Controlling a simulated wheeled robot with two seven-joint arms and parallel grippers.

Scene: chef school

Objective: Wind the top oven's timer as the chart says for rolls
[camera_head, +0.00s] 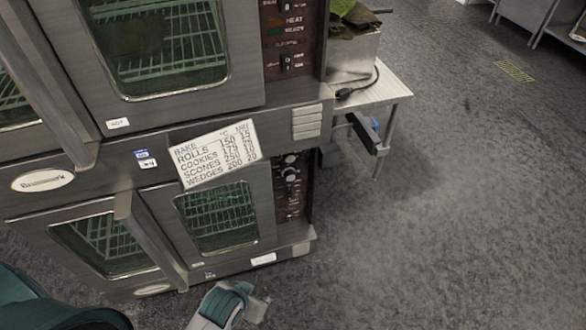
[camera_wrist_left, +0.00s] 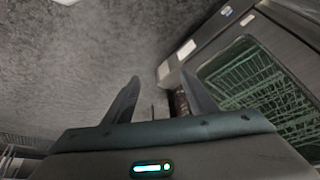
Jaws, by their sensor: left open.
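The top oven (camera_head: 180,95) fills the upper left of the head view, cut off at the top. Its dark control panel (camera_head: 290,35) shows HEAT and READY labels and a black switch; no timer dial of this oven shows. The white bake chart (camera_head: 215,154) is tilted on the steel strip between the ovens, with a ROLLS row whose numbers are too small to read surely. My left gripper (camera_head: 255,303) is low in front of the lower oven, apart from it. In the left wrist view its two fingers (camera_wrist_left: 162,92) are spread and empty. My right gripper is not in view.
The lower oven (camera_head: 160,230) has its own panel with knobs (camera_head: 290,172). Door handles (camera_head: 150,240) jut out. A side table (camera_head: 385,85) stands right of the ovens with a metal container (camera_head: 352,58) and a cord. The floor (camera_head: 460,220) at right is clear.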

